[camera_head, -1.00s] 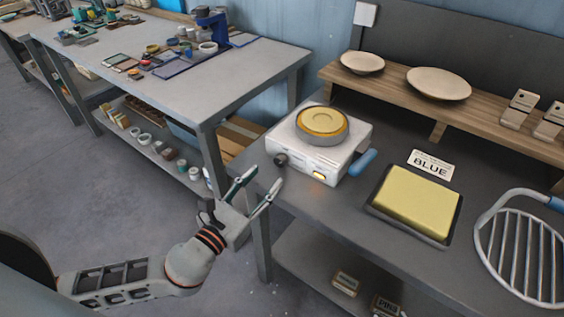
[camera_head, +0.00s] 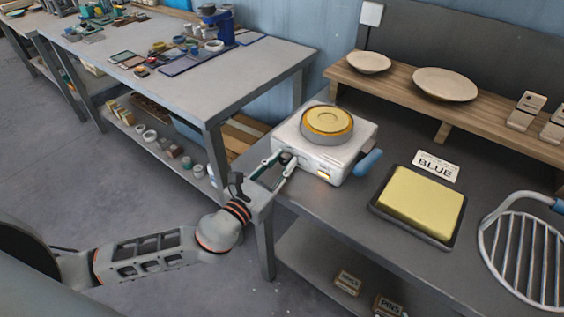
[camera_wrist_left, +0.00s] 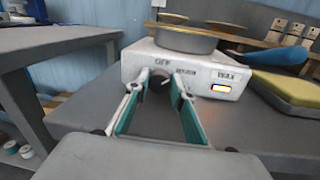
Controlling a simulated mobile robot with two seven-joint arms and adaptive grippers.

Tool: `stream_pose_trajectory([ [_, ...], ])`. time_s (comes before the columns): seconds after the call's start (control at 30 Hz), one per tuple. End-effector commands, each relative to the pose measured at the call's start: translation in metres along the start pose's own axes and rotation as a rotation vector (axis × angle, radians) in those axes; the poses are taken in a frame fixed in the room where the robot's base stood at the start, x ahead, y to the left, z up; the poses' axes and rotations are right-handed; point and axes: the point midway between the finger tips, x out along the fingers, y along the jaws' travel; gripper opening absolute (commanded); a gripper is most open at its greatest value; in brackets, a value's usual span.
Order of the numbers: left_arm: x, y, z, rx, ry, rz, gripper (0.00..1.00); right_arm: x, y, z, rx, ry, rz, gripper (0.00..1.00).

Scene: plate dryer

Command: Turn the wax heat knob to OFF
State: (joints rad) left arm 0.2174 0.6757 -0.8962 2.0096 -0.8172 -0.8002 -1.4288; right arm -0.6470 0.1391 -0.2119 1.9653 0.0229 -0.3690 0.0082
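The white wax heater (camera_head: 346,160) stands on the dark bench with a round pot of yellow wax (camera_head: 327,120) on top. Its dark heat knob (camera_head: 286,158) is on the front face, partly hidden by my fingers; the left wrist view shows the knob (camera_wrist_left: 160,84) below an "OFF" label. Which way the knob points is too small to tell. My left gripper (camera_head: 279,164) is open, with one finger on each side of the knob; I cannot tell whether they touch it. The front indicator (camera_wrist_left: 221,88), under the "WAX" label, glows orange. My right gripper is out of view.
A blue handle (camera_head: 369,162) sticks out at the heater's right. A yellow block in a dark tray (camera_head: 444,240), a "BLUE" card (camera_head: 437,167) and a wire rack (camera_head: 524,255) lie farther right. A wooden shelf (camera_head: 400,84) with bowls is behind. Another table (camera_head: 190,85) stands left.

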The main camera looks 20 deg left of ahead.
Motion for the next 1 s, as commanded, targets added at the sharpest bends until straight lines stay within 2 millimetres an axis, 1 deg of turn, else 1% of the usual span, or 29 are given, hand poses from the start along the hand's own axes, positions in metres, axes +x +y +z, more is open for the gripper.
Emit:
stream_pose_trajectory([
  [0.27,0.000,0.000,0.000,-0.010,0.001,0.001,0.02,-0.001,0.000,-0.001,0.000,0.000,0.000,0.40],
  [0.47,0.000,0.001,0.001,-0.075,0.006,0.001,0.02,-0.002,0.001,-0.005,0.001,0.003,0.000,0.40],
  [0.67,0.000,0.001,0.002,-0.213,0.017,0.002,0.02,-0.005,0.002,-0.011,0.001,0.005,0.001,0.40],
  [1.0,0.000,0.002,0.002,-0.517,0.040,0.000,0.02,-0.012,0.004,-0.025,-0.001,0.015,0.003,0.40],
])
